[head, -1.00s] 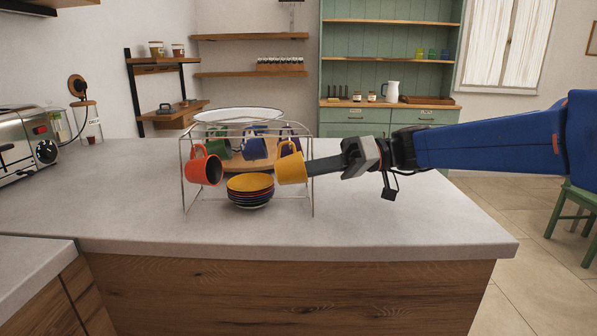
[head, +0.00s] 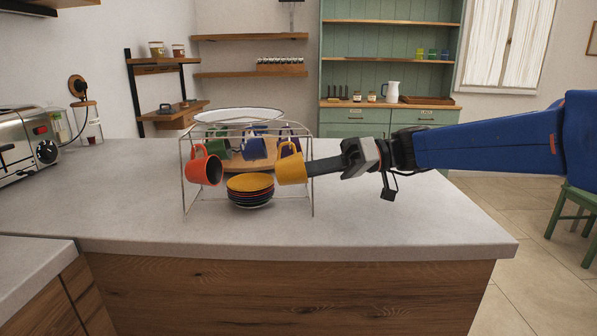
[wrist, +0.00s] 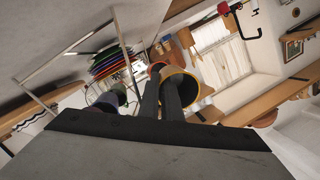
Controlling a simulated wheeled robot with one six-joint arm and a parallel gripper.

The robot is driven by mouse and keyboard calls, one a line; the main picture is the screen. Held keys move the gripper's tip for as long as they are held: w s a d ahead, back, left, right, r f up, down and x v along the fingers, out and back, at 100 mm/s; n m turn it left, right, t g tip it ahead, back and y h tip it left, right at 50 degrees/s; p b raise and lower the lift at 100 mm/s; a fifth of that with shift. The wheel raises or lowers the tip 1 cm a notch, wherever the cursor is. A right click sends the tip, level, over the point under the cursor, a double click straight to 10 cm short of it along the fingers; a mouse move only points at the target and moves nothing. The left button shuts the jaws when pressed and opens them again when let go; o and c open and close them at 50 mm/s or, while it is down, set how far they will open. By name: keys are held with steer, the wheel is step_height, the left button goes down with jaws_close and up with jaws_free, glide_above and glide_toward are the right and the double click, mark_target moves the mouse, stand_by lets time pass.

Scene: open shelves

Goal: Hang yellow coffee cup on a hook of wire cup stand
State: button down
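The yellow coffee cup (head: 291,170) is at the right front of the wire cup stand (head: 183,185), high above the counter, tipped with its handle up near the upper wires. I cannot tell whether the handle bears on a hook. My gripper (head: 310,168) reaches in from the right and its fingertips meet the cup's open side. In the wrist view the fingers (wrist: 165,95) are close together at the yellow cup's rim (wrist: 197,78), seemingly with the wall between them. An orange cup (head: 206,170) hangs at the stand's left front.
Green (head: 221,148), blue (head: 254,143) and purple (head: 289,134) cups are at the stand's back. Stacked saucers (head: 250,184), yellow on top, sit low inside it. A toaster (head: 20,145) stands at the far left. The counter (head: 400,215) is clear right of the stand.

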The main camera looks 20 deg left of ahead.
steer(key=shift+w+f, duration=0.1)
steer(key=shift+f, duration=0.2)
steer(key=c, duration=1.9)
jaws_free()
steer(key=o, duration=0.5)
steer(key=shift+r, duration=0.15)
